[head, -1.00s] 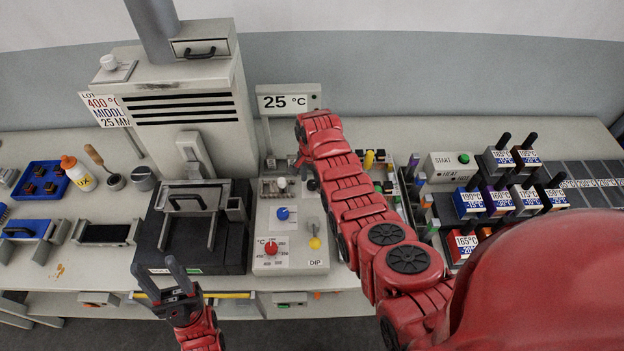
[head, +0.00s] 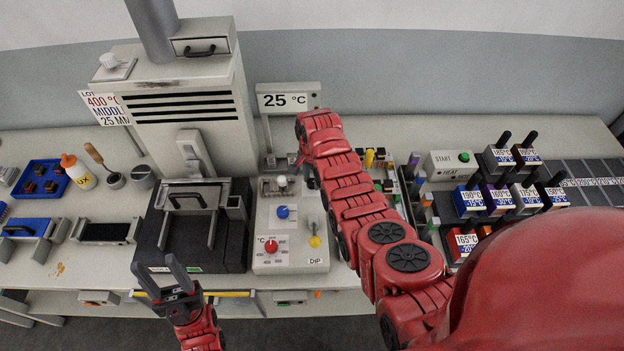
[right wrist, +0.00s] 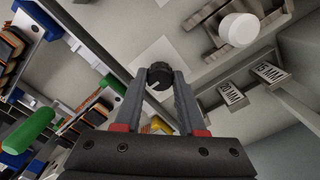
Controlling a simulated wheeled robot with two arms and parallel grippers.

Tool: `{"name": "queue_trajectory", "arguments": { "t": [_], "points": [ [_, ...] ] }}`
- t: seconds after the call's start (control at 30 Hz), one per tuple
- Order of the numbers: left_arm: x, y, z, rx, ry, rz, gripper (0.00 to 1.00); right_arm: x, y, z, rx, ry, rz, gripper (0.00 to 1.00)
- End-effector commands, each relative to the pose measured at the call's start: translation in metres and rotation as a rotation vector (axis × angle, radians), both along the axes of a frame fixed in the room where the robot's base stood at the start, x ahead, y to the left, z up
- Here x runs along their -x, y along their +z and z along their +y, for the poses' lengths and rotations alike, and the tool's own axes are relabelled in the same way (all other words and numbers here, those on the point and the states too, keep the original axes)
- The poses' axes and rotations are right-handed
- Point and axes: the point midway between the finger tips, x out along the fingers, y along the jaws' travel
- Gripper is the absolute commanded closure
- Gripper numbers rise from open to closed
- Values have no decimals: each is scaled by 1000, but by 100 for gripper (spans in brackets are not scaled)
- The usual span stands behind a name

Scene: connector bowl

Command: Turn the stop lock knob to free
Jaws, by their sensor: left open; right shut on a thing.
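The stop lock knob appears to be the small black knob (right wrist: 158,76) in the right wrist view, on a light panel. My right gripper (right wrist: 160,88) is shut on it, with one grey finger on either side. No marking for its setting can be read. In the head view, my right arm hides most of the gripper and the knob, beside the control panel (head: 264,236). My left gripper (head: 177,276) is open and empty, in front of the bench below the black press.
Labelled blocks (head: 468,202) stand to the right.

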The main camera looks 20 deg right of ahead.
Motion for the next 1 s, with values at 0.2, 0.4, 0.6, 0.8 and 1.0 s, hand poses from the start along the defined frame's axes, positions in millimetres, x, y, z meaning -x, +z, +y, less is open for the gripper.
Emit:
{"name": "queue_trajectory", "arguments": {
  "t": [0.2,0.4,0.6,0.8,1.0],
  "points": [
    [0,-14,0,0,0,0,50,-1,-4,0,-1,75,-3,100],
    [0,-36,0,0,0,0,50,-1,-7,0,0,220,-3,100],
    [0,-62,0,0,0,0,50,-1,-8,0,0,408,-3,100],
    [0,-85,0,0,0,0,50,-1,-6,0,1,598,-4,100],
    [0,-98,0,0,0,0,50,-1,-3,0,1,788,-2,100]
  ]
}}
